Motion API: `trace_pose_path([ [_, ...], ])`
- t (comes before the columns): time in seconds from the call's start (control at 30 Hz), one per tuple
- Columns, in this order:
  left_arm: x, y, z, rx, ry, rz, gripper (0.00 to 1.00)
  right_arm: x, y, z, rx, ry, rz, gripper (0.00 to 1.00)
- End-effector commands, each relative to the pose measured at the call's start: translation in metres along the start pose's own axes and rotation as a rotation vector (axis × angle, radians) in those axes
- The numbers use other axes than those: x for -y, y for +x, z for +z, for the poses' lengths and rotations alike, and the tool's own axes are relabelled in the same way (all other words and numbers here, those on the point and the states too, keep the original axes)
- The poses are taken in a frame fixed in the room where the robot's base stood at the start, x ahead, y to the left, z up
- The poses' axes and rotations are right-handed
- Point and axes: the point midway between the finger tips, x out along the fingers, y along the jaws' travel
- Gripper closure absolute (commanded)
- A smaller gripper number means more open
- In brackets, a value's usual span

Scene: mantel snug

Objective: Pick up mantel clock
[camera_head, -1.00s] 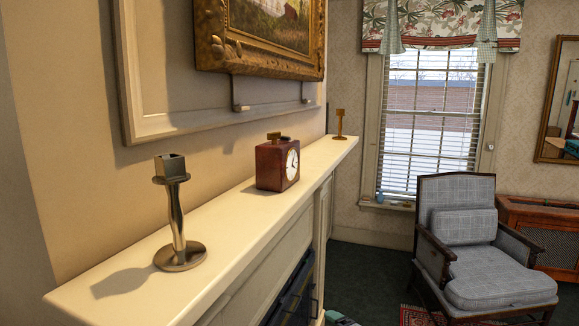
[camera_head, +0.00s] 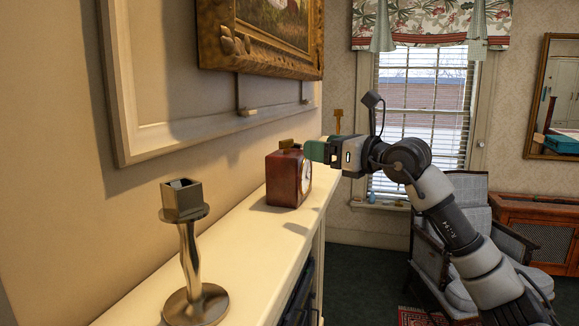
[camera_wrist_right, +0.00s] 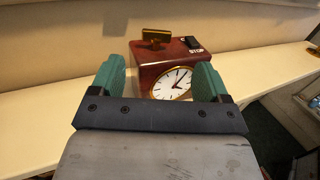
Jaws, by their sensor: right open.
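The mantel clock (camera_head: 284,180) is a red-brown box with a round white face, standing upright on the white mantel shelf. In the right wrist view the clock (camera_wrist_right: 165,60) shows its gold handle, a dark button marked STOP and the white dial. My right gripper (camera_head: 312,151) reaches in from the right, at the height of the clock's top. Its green fingers (camera_wrist_right: 160,78) are open, one on each side of the clock's face in the wrist view. I cannot tell whether they touch the clock. My left gripper is not in view.
A metal candlestick (camera_head: 188,255) stands nearer on the mantel shelf (camera_head: 262,238). A brass candlestick (camera_head: 338,120) stands at the far end. A gold-framed painting (camera_head: 262,62) hangs above. An armchair (camera_head: 424,255) stands on the floor at right.

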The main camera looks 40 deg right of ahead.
Motion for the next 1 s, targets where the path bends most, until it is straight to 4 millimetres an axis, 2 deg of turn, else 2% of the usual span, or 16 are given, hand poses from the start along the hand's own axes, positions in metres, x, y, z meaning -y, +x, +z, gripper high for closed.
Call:
trace_pose_path([
  [0.03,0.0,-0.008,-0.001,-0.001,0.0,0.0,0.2,-0.001,0.008,0.004,0.0,0.004,0.004,0.23],
  [0.23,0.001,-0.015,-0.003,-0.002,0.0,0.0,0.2,-0.002,0.022,0.001,-0.002,0.002,0.004,0.23],
  [0.43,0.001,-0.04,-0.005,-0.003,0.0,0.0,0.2,-0.003,0.047,0.007,-0.001,0.005,0.005,0.23],
  [0.6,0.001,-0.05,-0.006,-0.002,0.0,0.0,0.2,-0.003,0.067,0.004,-0.001,0.005,0.003,0.23],
  [0.87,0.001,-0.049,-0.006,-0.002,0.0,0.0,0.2,-0.003,0.071,0.0,-0.002,0.002,0.003,0.23],
  [0.9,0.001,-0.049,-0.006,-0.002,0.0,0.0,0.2,-0.003,0.071,0.0,-0.002,0.002,0.003,0.25],
  [1.0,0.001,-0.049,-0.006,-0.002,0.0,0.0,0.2,-0.003,0.07,0.0,-0.001,0.002,0.003,0.4],
])
